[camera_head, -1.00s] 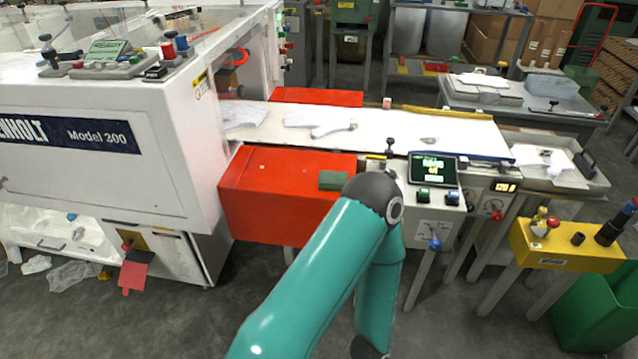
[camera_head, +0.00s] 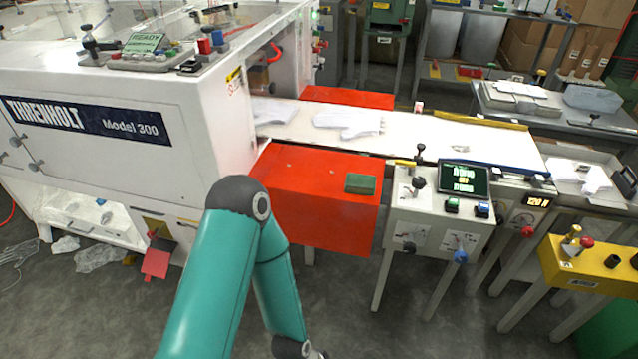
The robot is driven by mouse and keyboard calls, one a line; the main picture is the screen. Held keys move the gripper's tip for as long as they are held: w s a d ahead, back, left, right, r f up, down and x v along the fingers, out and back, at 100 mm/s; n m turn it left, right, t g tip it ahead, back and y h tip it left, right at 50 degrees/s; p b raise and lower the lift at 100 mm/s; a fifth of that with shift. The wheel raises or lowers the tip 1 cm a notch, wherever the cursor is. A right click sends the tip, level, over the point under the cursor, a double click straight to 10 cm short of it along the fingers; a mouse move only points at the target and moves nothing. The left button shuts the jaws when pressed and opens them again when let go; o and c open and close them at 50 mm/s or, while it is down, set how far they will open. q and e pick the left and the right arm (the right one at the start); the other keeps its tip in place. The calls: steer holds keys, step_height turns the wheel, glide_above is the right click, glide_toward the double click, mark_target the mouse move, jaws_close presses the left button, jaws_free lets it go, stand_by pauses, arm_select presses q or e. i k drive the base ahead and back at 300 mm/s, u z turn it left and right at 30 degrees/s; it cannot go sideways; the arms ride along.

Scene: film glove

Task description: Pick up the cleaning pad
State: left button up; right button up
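The cleaning pad is most likely the small dark green block (camera_head: 361,184), which lies flat on the front right part of the top of the red box (camera_head: 325,205). Nothing touches the pad and it is fully visible. One of my teal arms rises from the bottom edge, bends at a dark grey joint left of the pad, and runs back down. Its lower end leaves the picture at the bottom, so no gripper fingers show. My other arm is not in view.
A white conveyor (camera_head: 420,137) with pale gloves (camera_head: 348,123) runs behind the red box. The white machine (camera_head: 100,120) stands at left. A control stand (camera_head: 435,215) with levers and a screen (camera_head: 463,179) is right of the pad. A yellow box (camera_head: 588,265) is at right.

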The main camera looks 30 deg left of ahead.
mark_target(356, 183)
steer(key=u, duration=0.15)
steer(key=i, duration=1)
steer(key=z, duration=0.05)
